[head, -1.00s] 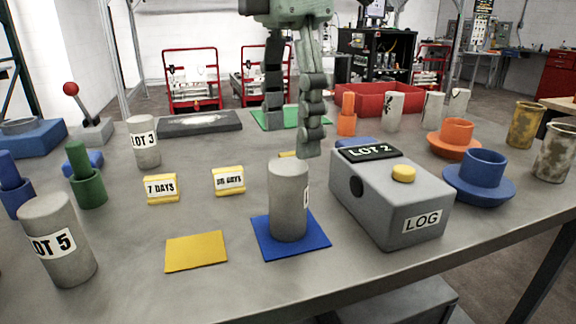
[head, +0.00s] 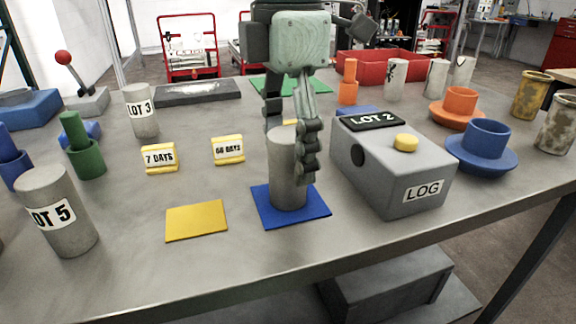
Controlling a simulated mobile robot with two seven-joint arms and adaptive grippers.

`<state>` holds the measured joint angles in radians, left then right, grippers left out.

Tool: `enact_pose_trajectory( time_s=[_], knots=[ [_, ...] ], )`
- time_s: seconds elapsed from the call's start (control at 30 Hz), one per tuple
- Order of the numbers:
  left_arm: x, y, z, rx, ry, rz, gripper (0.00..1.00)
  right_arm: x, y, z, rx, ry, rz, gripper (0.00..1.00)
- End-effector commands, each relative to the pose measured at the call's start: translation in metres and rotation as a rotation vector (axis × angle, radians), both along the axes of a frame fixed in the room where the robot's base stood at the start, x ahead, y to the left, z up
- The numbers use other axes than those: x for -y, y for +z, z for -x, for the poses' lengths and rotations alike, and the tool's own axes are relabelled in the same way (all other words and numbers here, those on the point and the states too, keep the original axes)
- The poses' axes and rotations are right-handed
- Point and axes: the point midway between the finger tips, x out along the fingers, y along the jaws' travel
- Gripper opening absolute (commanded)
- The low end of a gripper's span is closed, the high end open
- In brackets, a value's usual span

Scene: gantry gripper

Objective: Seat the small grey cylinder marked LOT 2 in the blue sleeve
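A grey cylinder (head: 283,165) stands upright on a blue mat (head: 262,215) at the front middle of the table. Its label is hidden by my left gripper (head: 288,158), so I cannot read its lot. The gripper points down with one finger at the cylinder's right front and the other behind its left. The fingers look spread around it; I cannot see firm contact. The blue sleeve (head: 487,140), a flanged ring, stands at the right, beyond the grey LOG box (head: 412,175). A black plate reading LOT 2 (head: 374,121) lies on that box. My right gripper is not in view.
Cylinders marked LOT 5 (head: 60,235) and LOT 3 (head: 141,115) stand at left. An orange flanged sleeve (head: 460,103) is behind the blue one. The LOG box lies between cylinder and blue sleeve. A yellow mat (head: 196,221) is bare.

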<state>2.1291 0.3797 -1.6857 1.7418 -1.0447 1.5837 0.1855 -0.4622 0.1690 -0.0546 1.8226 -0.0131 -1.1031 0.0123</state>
Motion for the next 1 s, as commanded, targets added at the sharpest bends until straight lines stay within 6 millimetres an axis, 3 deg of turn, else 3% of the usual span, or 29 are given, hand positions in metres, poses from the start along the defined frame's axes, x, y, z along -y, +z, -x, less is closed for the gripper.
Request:
enact_pose_trajectory(
  time_s=[0.07,0.53,1.0],
  knots=[
    [0.0,0.0,0.0,0.0,0.0,0.0,0.58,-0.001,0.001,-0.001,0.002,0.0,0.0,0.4],
    [0.0,0.001,0.0,0.001,0.0,0.001,0.0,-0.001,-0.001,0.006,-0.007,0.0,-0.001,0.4],
    [0.001,0.012,-0.001,0.004,0.0,0.004,0.0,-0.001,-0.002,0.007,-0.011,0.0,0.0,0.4]
  ],
)
